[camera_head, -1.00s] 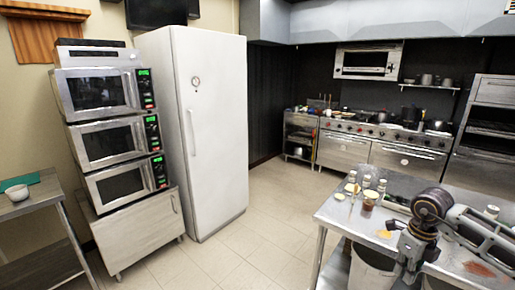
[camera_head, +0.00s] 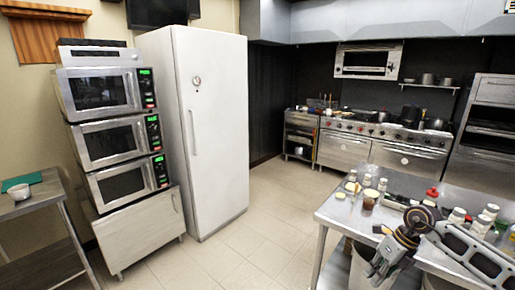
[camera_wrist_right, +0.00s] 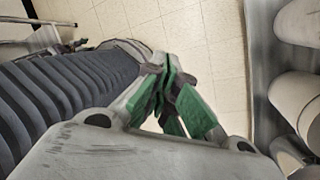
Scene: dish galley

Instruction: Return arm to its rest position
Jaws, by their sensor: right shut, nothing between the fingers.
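My right gripper (camera_head: 378,272) hangs at the lower right of the head view, in front of the steel table's near edge, with its arm coming in from the right. In the right wrist view its green-padded fingers (camera_wrist_right: 172,95) are together with nothing between them, over the tiled floor. My left gripper is in neither view.
The steel table (camera_head: 335,212) on the right carries several bottles, small jars and a red-topped item (camera_head: 432,192). Pale bins (camera_head: 372,268) stand beneath it. A white fridge (camera_head: 215,130) and stacked microwaves (camera_head: 105,145) stand left. The tiled floor (camera_head: 235,245) between is clear.

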